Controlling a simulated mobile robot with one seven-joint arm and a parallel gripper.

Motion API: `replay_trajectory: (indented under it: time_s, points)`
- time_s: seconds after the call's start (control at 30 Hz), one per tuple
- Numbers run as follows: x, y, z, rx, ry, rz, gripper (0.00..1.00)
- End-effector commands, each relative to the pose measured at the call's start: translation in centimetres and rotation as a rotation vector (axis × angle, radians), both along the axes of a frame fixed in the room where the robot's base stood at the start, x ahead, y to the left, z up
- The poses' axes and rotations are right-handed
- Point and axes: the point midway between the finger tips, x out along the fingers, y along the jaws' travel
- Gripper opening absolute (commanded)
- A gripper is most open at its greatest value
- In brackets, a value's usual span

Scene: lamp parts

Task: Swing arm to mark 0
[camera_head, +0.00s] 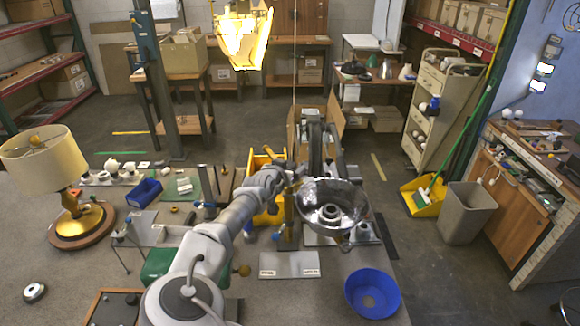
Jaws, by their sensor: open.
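A silver bowl-shaped lamp head (345,207) faces upward right of the bench's middle, with a round socket-like part at its centre. A brass post (288,217) stands just left of it. A grey plate with two small white labels (289,264) lies in front of the post; the marks are too small to read. My arm reaches in from the lower middle. My gripper (296,178) is open at the upper left of the lamp head, close to the post top. Its fingertips are small and partly hidden, and I cannot tell whether they touch the swing arm.
A blue bowl (372,293) sits at the front right of the bench. A table lamp with a cream shade (43,161) stands at the left. A small blue bin (144,192) lies left of my arm. A grey waste bin (466,213) stands on the floor at right.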

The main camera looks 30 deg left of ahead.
Motion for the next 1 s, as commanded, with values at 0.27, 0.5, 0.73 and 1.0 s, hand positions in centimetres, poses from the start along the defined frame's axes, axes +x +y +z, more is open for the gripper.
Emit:
replay_trajectory:
  time_s: [0.27,0.5,0.73,1.0]
  points:
    - [0.0,0.0,0.0,0.0,0.0,0.0,0.66]
    - [0.01,-0.01,0.01,0.0,0.0,0.0,0.23]
    - [0.02,-0.02,0.01,0.0,0.0,0.0,0.0]
    - [0.06,-0.02,-0.08,-0.001,0.0,-0.003,0.0]
